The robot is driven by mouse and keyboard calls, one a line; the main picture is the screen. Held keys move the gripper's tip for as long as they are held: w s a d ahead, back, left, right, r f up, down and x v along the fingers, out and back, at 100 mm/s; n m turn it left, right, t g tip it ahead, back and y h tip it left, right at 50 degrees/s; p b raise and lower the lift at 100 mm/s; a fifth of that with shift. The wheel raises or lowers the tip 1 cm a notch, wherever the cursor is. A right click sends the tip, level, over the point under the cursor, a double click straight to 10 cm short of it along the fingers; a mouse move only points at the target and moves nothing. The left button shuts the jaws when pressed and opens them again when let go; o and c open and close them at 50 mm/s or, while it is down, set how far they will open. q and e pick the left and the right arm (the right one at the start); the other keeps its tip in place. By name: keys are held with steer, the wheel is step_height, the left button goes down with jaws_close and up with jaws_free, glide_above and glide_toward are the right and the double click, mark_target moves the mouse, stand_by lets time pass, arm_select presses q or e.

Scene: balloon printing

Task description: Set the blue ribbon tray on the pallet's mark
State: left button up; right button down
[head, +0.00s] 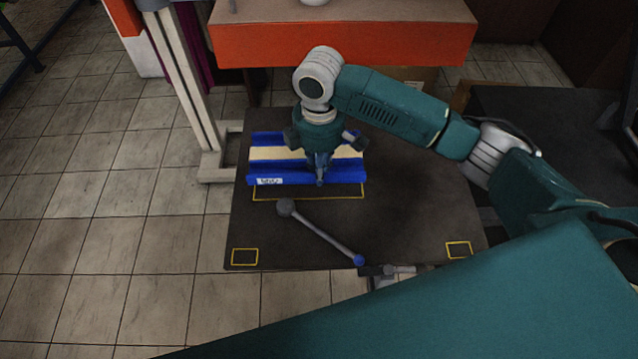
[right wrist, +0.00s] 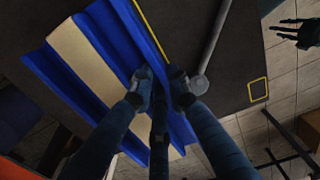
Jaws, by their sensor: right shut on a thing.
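The blue ribbon tray (head: 265,142), with a cream strip along its middle and a white label on its front wall, is over the dark pallet (head: 410,205). My right gripper (head: 319,178) points down and is shut on the tray's front wall; its fingers also show there in the right wrist view (right wrist: 160,95). The pallet's yellow outlined mark (head: 310,198) shows as a strip in front of the tray; its back part is hidden beneath. I cannot tell whether the tray touches the pallet. What looks like my left gripper (right wrist: 298,32) is empty, its fingers apart, beyond the pallet.
A grey rod with a round knob (head: 325,235) and a blue tip lies across the pallet's front. Small yellow squares mark its front corners. An orange-fronted table (head: 345,42) stands behind, and a pale post (head: 190,90) at the back left. Tiled floor is open at left.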

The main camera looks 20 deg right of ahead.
step_height(320, 180, down, 2)
steer(key=shift+w+f, duration=0.1)
steer(key=shift+f, duration=0.45)
step_height(320, 180, down, 3)
steer(key=shift+f+p, duration=0.2)
steer(key=shift+p, duration=0.15)
arm_select(q)
steer(key=shift+s+d+r, duration=0.1)
steer(key=shift+s+r, duration=0.25)
steer(key=shift+s, duration=0.5)
arm_select(e)
steer(key=shift+f, duration=0.35)
steer(key=c, duration=1.7)
jaws_free()
steer(key=shift+f, duration=0.15)
arm_select(q)
steer(key=shift+w, duration=0.1)
